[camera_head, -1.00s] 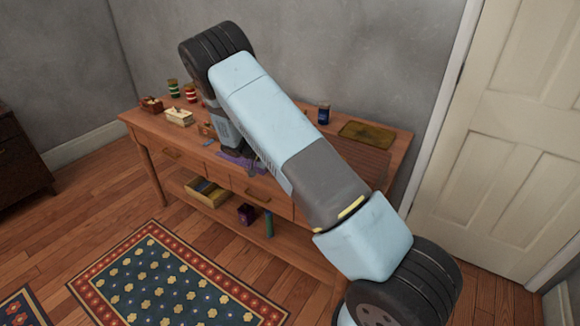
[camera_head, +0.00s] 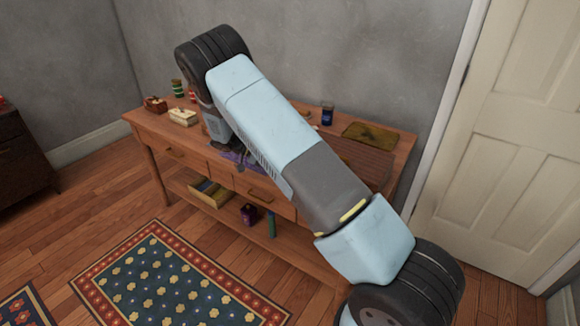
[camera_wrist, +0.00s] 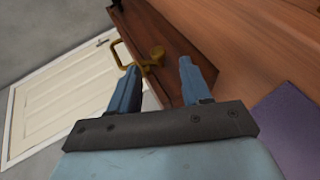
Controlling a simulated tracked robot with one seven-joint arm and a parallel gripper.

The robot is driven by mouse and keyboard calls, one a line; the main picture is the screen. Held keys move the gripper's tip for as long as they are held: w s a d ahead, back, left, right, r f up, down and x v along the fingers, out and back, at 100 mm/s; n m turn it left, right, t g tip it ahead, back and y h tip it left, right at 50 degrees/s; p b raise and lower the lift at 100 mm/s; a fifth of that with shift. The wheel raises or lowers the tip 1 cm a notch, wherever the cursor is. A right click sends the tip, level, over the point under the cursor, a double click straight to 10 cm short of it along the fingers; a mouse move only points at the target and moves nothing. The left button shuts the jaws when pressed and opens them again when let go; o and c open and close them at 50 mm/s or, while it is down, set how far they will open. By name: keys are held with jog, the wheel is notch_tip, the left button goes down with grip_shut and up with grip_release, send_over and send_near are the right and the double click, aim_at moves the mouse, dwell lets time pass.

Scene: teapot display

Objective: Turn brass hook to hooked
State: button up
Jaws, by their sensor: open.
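The brass hook (camera_wrist: 156,54) shows in the wrist view at the edge of a wooden surface, as a brass knob with a bent bar reaching left. Its exact turn is hard to tell. My gripper (camera_wrist: 158,78) is open, its two blue fingers apart with nothing between them, and the hook lies just beyond the fingertips. I cannot tell whether they touch it. In the head view my arm covers much of the wooden table (camera_head: 295,207), and the hook cannot be made out there.
A purple cloth (camera_wrist: 288,128) lies beside my gripper. A pale panelled door (camera_head: 510,150) is at the right. A patterned rug (camera_head: 165,285) lies in front.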

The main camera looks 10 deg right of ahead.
jog(key=v, duration=0.9)
jog(key=s+d+r+n+t+y, duration=0.2)
jog(key=s+d+r+y, duration=0.4)
jog(key=r, duration=0.6)
jog(key=s+d+r+n+t+y, duration=0.1)
jog(key=s+d+r+y, duration=0.2)
jog(key=s+d+r, duration=0.65)
jog(key=s+r+n+t+y, duration=0.1)
jog(key=s+r+t, duration=0.3)
jog(key=s, duration=0.8)
jog(key=s+a+r+n+t+y, duration=0.1)
jog(key=s+r+t, duration=0.3)
jog(key=s, duration=0.8)
jog(key=shift+r+n+y, duration=0.7)
jog(key=shift+n+y, duration=0.1)
jog(key=shift+a, duration=0.1)
